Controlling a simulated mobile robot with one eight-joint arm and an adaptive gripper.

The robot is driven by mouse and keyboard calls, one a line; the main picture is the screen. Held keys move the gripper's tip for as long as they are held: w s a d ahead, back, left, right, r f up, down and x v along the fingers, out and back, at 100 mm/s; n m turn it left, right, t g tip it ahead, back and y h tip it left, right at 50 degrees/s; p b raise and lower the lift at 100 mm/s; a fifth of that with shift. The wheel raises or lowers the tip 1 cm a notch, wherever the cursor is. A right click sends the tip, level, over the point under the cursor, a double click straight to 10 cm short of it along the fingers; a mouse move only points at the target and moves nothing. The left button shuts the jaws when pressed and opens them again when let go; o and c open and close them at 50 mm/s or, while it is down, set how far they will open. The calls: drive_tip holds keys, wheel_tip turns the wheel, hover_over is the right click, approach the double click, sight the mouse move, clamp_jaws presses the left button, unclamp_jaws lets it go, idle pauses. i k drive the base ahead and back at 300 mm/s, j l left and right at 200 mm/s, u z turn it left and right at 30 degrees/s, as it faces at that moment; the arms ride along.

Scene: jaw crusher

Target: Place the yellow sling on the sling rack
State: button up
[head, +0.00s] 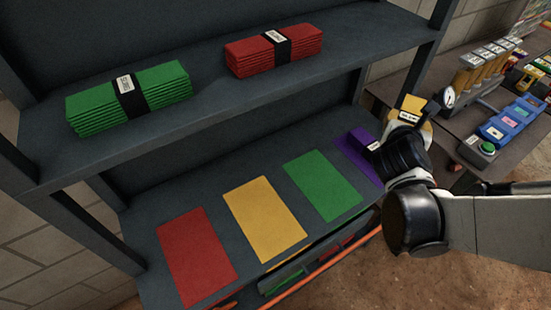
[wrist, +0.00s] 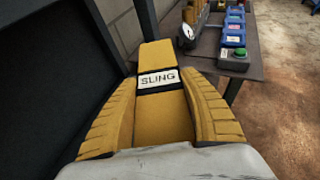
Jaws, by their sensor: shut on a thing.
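The yellow sling (head: 414,103) is a folded bundle with a dark band and a white label. It shows up close in the wrist view (wrist: 158,56), where the label reads SLING. My gripper (head: 410,122) is shut on it, one yellow ribbed finger on each side, and holds it near the rack's right end. The sling rack (head: 230,90) is dark grey with two visible shelves. Its lower shelf has red (head: 196,256), yellow (head: 264,218), green (head: 323,185) and purple (head: 346,152) patches. The yellow patch is bare. The purple one is partly hidden by my arm.
A green sling bundle (head: 165,92) and a red one (head: 255,55) lie on the upper shelf. A purple bundle (head: 362,140) lies by the purple patch. A bench (head: 480,165) with a gauge (head: 448,97) and a green button (head: 488,148) stands at right.

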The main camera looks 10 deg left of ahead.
sight(263, 215)
drive_tip(key=k+l+u, duration=0.25)
drive_tip(key=l, duration=0.3)
drive_tip(key=k+l+u, duration=0.2)
drive_tip(key=k+l, duration=0.2)
drive_tip(key=l, duration=0.1)
